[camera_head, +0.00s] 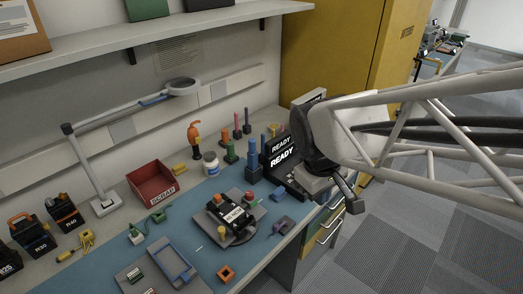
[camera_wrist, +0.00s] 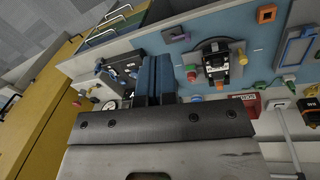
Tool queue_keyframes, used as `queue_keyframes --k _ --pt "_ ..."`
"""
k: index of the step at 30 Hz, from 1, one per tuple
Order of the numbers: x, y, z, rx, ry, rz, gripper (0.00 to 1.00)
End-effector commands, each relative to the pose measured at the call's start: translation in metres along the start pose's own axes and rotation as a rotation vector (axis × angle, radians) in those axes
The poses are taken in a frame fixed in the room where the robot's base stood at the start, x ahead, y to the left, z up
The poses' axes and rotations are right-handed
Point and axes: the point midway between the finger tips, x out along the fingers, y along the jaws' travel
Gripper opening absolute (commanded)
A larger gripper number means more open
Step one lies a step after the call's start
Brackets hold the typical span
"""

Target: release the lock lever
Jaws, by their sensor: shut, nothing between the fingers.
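A black radio-like unit with a white label (camera_head: 236,215) sits on a grey plate and round base on the blue mat, with small orange and yellow knobs around it. It also shows in the wrist view (camera_wrist: 217,62). I cannot single out the lock lever; it may be on this fixture, too small to tell. My gripper (camera_head: 322,188) is at the bench's right end, above and right of the fixture and apart from it. In the wrist view its dark palm bar (camera_wrist: 160,124) fills the lower part.
A red scrap bin (camera_head: 153,186), white jar (camera_head: 211,163) and lamp (camera_head: 103,203) stand behind. A blue tray (camera_head: 170,262) and orange block (camera_head: 226,274) lie in front.

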Motion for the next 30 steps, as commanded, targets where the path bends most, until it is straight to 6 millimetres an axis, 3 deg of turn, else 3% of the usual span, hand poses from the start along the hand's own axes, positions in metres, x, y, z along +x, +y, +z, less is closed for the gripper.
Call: queue_keyframes --k 18,30 --pt "0.06 -0.047 -0.097 -0.632 -0.176 0.04 0.0" --pt "0.097 -0.086 -0.141 -0.963 -0.269 0.056 0.0"
